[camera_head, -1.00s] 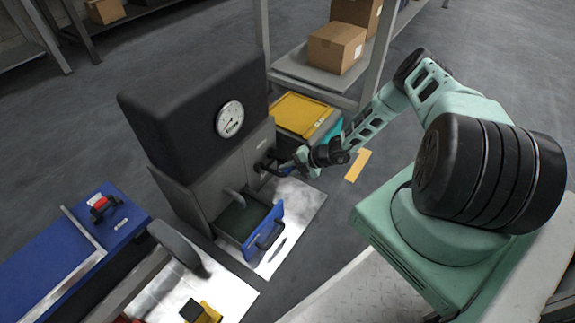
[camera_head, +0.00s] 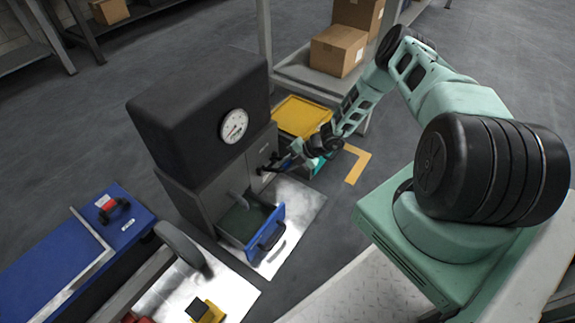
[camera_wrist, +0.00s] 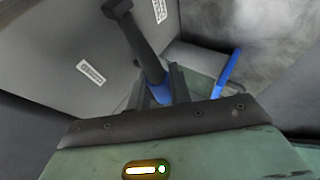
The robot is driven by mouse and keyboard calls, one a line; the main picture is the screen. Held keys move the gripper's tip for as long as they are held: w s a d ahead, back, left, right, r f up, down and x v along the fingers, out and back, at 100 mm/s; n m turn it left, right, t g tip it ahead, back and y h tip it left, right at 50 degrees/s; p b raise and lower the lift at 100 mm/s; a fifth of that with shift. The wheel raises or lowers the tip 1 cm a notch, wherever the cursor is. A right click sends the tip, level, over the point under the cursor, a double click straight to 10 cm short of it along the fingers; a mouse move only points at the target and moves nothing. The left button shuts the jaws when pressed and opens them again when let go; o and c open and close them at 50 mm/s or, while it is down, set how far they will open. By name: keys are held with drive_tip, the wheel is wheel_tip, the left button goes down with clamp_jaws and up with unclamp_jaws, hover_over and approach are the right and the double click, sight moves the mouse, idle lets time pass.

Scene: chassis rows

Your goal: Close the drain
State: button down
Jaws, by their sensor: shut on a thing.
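The drain lever (camera_wrist: 143,42) is a dark handle with a blue end, on the grey front of the machine (camera_head: 228,178). In the wrist view, my gripper (camera_wrist: 161,84) is shut around the lever's blue end. In the head view, my gripper (camera_head: 292,162) is at the machine's right front, beside the dark valve fitting (camera_head: 271,165). The fingers and the lever are small and partly hidden there. A grey spout (camera_head: 237,199) sits left of the lever, over an open drawer (camera_head: 266,238) with a blue front.
A round gauge (camera_head: 234,127) is on the machine's black top. A yellow-lidded bin (camera_head: 301,116) and a shelf with cartons (camera_head: 338,50) stand behind my gripper. A blue bench (camera_head: 75,245) is at the left. Open floor lies around the yellow floor mark (camera_head: 357,165).

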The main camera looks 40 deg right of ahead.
drive_tip(key=shift+w+r, duration=0.1)
drive_tip(key=shift+w, duration=0.1)
drive_tip(key=c, duration=1.3)
unclamp_jaws()
drive_tip(key=shift+s, duration=0.1)
drive_tip(key=shift+p+v, duration=2.9)
drive_tip(key=shift+v, duration=5.8)
